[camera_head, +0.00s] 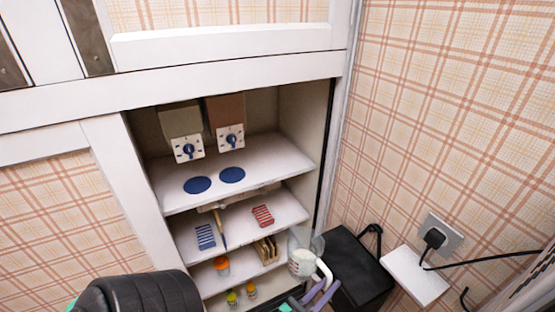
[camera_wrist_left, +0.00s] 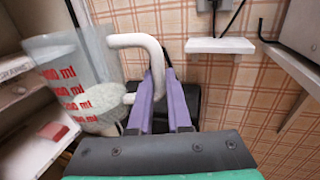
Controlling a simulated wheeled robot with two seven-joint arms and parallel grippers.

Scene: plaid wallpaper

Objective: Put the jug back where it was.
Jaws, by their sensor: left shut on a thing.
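The jug (camera_head: 301,266) is clear with a white handle, and pale grainy stuff lies in it. In the left wrist view the jug (camera_wrist_left: 72,75) shows red ml marks and looks roughly upright. My left gripper (camera_head: 325,284) has purple fingers, and in the wrist view the gripper (camera_wrist_left: 160,85) is shut on the jug's white handle. The jug is held in front of the right end of the cabinet's lower shelves. My right gripper is not in view.
The open cabinet has an upper shelf (camera_head: 270,152) with two blue discs (camera_head: 197,185) and dials behind. Lower shelves hold blue and red striped items, brown slabs (camera_head: 266,250) and small pots. A black box (camera_head: 350,268), white wall shelf (camera_head: 412,277) and plugged socket (camera_head: 436,238) are right.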

